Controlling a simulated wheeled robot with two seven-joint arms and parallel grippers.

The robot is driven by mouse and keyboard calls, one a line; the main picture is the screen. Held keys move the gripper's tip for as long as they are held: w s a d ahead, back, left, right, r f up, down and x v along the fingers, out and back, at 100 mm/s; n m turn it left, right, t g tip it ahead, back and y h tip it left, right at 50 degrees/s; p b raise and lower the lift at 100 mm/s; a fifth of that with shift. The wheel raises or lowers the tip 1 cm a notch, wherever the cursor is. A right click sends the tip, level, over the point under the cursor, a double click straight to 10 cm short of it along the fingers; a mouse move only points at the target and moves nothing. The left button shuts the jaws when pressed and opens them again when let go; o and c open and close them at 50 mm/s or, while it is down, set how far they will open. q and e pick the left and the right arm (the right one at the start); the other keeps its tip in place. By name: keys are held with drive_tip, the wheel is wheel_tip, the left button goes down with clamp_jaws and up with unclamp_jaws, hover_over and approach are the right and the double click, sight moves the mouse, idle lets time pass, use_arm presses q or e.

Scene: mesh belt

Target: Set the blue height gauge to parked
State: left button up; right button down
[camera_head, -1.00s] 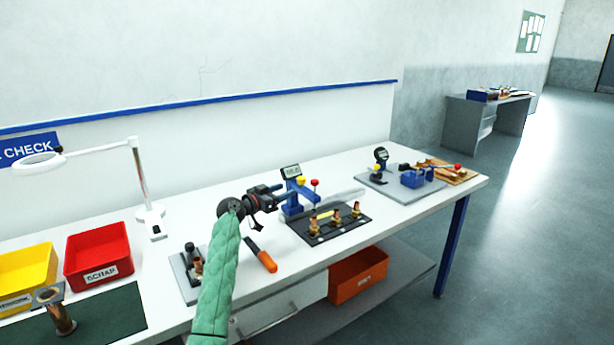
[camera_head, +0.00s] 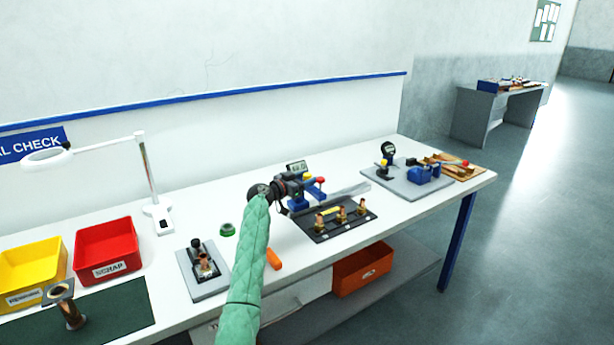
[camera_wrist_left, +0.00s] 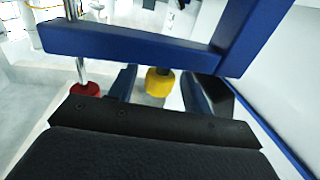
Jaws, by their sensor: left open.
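The blue height gauge (camera_head: 298,203) stands on the bench, with a grey display (camera_head: 296,168) on top. It has a yellow knob and a red knob (camera_head: 320,181). In the left wrist view the blue frame (camera_wrist_left: 130,43) crosses the top. The yellow knob (camera_wrist_left: 158,82) shows between my two fingers, and the red knob (camera_wrist_left: 86,89) is left of them. My left gripper (camera_head: 303,187) is open at the gauge, its arm covering part of it. I cannot tell whether the fingers touch the yellow knob. My right gripper is not in view.
A black tray (camera_head: 345,228) with several brass parts lies in front of the gauge. A grey plate (camera_head: 400,187) with a dial gauge and blue block is to the right. A small fixture (camera_head: 205,265), a red bin (camera_head: 105,250) and a lamp (camera_head: 150,190) are to the left.

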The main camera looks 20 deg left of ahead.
use_arm(q)
drive_tip(key=shift+w+d+f, duration=0.1)
drive_tip(key=shift+w+d, duration=0.05)
drive_tip(key=shift+w, duration=0.15)
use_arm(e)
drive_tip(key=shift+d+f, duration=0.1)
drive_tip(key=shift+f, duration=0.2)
use_arm(q)
clamp_jaws()
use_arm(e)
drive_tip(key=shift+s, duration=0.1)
